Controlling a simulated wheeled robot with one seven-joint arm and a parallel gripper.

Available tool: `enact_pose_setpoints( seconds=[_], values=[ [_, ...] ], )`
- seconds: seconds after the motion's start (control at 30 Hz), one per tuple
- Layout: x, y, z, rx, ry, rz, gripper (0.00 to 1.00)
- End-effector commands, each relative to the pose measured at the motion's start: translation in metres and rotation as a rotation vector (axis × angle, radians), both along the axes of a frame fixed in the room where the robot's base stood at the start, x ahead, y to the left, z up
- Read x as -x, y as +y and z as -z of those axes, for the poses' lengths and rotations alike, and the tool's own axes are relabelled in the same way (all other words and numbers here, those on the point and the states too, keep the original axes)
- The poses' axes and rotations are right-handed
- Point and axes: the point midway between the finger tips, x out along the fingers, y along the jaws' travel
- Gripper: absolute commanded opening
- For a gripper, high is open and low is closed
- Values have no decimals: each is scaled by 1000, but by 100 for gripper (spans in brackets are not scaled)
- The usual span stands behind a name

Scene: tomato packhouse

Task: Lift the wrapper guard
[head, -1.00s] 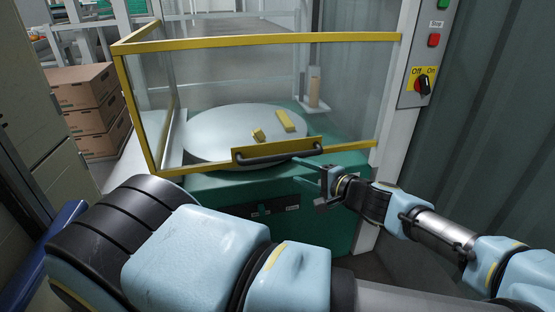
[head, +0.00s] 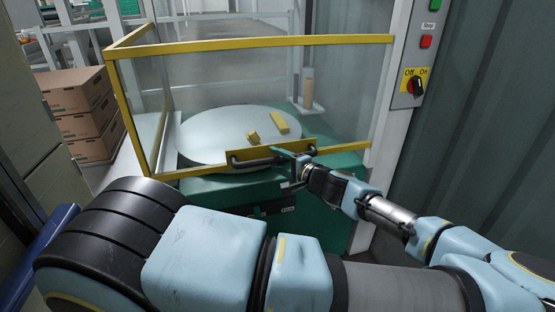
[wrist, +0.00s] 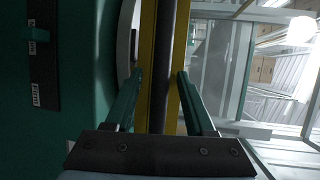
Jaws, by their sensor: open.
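The wrapper guard is a clear panel in a yellow frame (head: 250,41), standing down around the round turntable (head: 208,133). A dark bar handle (head: 250,162) is mounted on a yellow plate (head: 234,156) at the guard's lower edge. My gripper (head: 290,156) is open at the right end of the handle. In the wrist view, my gripper's two green fingers (wrist: 155,85) stand on either side of the dark handle bar (wrist: 163,50), with the yellow plate behind it. Whether a finger touches the bar cannot be told.
Two yellow blocks (head: 279,122) lie on the turntable. Stacked cartons (head: 85,115) stand at left. A corrugated wall (head: 490,130) closes the right side.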

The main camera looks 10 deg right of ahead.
Motion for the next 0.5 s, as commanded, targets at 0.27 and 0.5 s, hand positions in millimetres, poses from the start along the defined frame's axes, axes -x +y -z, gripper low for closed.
enact_pose_setpoints(
  seconds=[0.27, 0.5],
  values=[
    [-1, 0, 0, 0, 0, 0, 52],
    [0, 0, 0, 0, 0, 0, 25]
  ],
)
